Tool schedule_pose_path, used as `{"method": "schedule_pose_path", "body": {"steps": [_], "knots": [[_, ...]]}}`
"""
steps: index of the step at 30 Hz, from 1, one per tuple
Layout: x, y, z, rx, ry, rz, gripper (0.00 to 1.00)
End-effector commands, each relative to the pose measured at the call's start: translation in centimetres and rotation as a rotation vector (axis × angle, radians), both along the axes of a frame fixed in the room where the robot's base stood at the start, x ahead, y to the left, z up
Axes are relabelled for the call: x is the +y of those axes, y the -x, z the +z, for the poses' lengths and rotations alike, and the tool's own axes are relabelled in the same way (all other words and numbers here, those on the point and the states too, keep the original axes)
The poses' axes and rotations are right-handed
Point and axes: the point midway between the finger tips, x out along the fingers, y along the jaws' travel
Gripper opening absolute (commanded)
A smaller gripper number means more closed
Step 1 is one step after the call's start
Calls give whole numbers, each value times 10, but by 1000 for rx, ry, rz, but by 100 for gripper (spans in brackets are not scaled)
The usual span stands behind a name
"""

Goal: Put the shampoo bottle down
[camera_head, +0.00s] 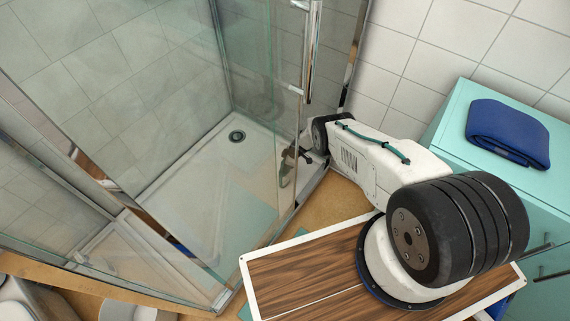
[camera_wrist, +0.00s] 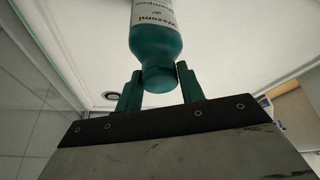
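The shampoo bottle (camera_wrist: 158,32) is green with a white label and shows at the top middle of the wrist view, its cap (camera_wrist: 160,75) toward me. My gripper (camera_wrist: 159,78) has one finger on each side of the cap, close against it. It looks shut on the bottle. In the head view my gripper (camera_head: 289,160) reaches into the shower's right side, over the white shower tray (camera_head: 195,190). The bottle (camera_head: 285,178) shows there only small and dim. I cannot tell whether its base touches the tray.
Glass panels (camera_head: 110,235) and a chrome door handle (camera_head: 307,50) stand close around my arm. A drain (camera_head: 237,135) lies in the tray, which looks clear. A teal cabinet (camera_head: 455,135) with a folded blue towel (camera_head: 508,132) is at the right.

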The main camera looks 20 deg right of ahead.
Motion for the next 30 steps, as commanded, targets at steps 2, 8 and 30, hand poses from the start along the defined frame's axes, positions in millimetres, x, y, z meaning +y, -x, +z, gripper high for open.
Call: {"method": "schedule_pose_path", "body": {"steps": [2, 8, 30], "knots": [[0, 0, 0, 0, 0, 0, 58], [0, 0, 0, 0, 0, 0, 58], [-28, 13, 76, 0, 0, -3, 58]]}}
